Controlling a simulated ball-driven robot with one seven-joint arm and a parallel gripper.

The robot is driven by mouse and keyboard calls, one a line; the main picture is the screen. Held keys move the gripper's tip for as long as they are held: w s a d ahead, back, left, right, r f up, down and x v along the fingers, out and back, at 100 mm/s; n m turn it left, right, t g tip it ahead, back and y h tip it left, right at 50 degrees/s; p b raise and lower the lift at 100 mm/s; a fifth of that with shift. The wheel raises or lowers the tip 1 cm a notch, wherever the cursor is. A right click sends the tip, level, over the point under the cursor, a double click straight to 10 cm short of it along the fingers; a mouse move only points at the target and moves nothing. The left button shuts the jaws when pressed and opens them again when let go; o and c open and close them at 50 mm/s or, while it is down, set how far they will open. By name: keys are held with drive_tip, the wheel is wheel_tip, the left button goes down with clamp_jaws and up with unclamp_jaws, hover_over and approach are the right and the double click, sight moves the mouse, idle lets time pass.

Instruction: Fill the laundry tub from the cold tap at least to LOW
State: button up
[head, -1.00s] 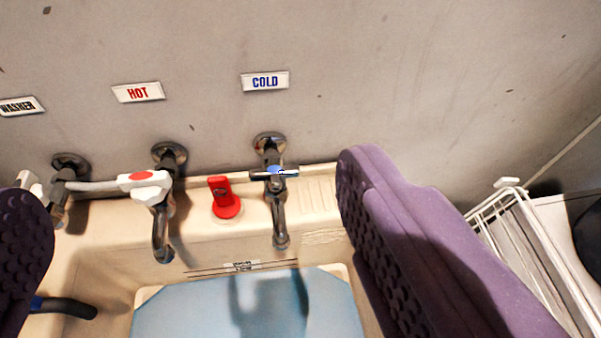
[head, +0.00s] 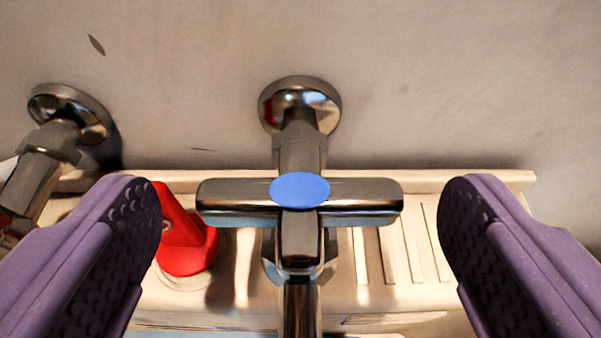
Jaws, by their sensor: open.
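The cold tap (head: 302,255) is in the middle of the view, with a chrome cross handle and a blue cap (head: 300,190). My gripper (head: 302,215) is open, its two purple fingers standing left and right of the handle with a gap on each side. It touches nothing that I can see. The laundry tub's cream back ledge (head: 420,290) shows below and behind the tap. Only a thin strip of the tub's inside shows at the bottom edge, so the water level and the LOW mark are hidden.
A red plug-like piece (head: 183,235) stands on the ledge just behind my left finger, close to it in the picture. Another chrome tap (head: 45,160) is at the far left. The grey wall (head: 440,80) rises close behind the taps. Soap ridges lie right of the cold tap.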

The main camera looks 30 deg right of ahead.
drive_tip(key=shift+c, duration=0.3)
drive_tip(key=c, duration=1)
drive_tip(key=shift+d, duration=0.1)
drive_tip(key=shift+y, duration=0.3)
drive_tip(key=shift+d+r+n+t+y+p, duration=0.2)
drive_tip(key=shift+d+n+t+y+p, duration=0.1)
drive_tip(key=shift+n+y+p, duration=0.5)
drive_tip(key=n+y+p, duration=0.2)
drive_tip(key=p, duration=0.1)
drive_tip(key=shift+s+d+r+t, duration=0.1)
drive_tip(key=shift+d+r+t, duration=0.1)
drive_tip(key=shift+t, duration=0.1)
drive_tip(key=n+y+p, duration=0.1)
drive_tip(key=p, duration=0.1)
drive_tip(key=n+y+p, duration=0.1)
drive_tip(key=y+p, duration=0.1)
drive_tip(key=shift+d+f+n, duration=0.1)
drive_tip(key=shift+d+n, duration=0.1)
drive_tip(key=shift+n, duration=0.1)
drive_tip(key=shift+d+f+n+y+p, duration=0.15)
drive_tip(key=shift+f+n+y+p, duration=0.05)
drive_tip(key=shift+n+y+p, duration=0.8)
